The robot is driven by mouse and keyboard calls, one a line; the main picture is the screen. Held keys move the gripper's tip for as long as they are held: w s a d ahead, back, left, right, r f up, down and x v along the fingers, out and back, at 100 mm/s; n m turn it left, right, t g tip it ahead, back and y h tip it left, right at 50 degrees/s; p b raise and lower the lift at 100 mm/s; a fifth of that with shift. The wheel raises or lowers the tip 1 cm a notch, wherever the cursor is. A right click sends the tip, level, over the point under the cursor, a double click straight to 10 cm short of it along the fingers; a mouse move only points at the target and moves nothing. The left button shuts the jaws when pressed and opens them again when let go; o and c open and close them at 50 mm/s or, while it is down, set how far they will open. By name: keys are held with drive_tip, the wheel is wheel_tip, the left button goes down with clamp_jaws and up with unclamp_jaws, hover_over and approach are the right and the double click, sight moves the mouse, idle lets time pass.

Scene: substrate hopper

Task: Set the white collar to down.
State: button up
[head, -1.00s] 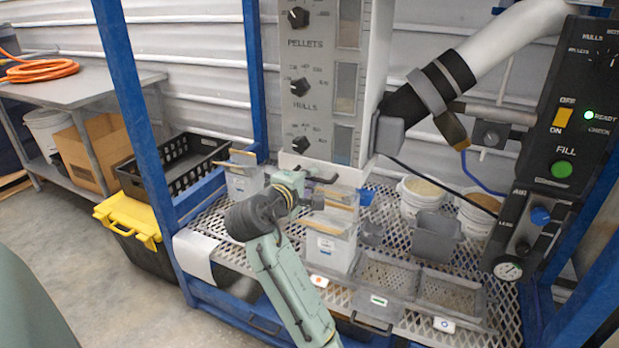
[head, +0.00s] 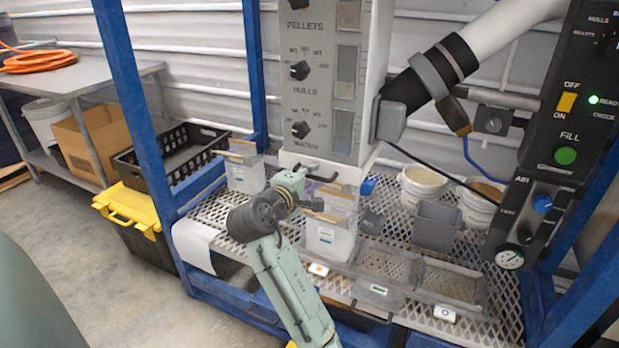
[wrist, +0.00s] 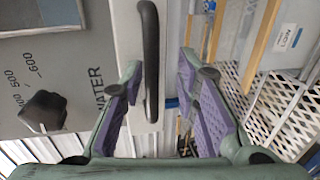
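The white collar (head: 349,173) is at the foot of the upright hopper column in the head view. A black bar handle (wrist: 151,60) is fixed to its white face and fills the upper middle of the wrist view. My gripper (wrist: 165,88) is open, its purple-padded fingers on either side of the handle's line. The handle is nearer the left finger, and I cannot tell whether they touch. In the head view my gripper (head: 306,191) is at the column's foot, partly hiding the collar and handle.
Clear bins (head: 330,238) stand on the mesh shelf close below my gripper. A black dial (wrist: 43,111) sticks out from the grey panel beside the collar. A black-sleeved pipe (head: 430,78) and control box (head: 560,125) are to the right.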

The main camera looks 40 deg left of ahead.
drive_tip(key=shift+r, duration=0.15)
drive_tip(key=v, duration=1.2)
idle(0.3)
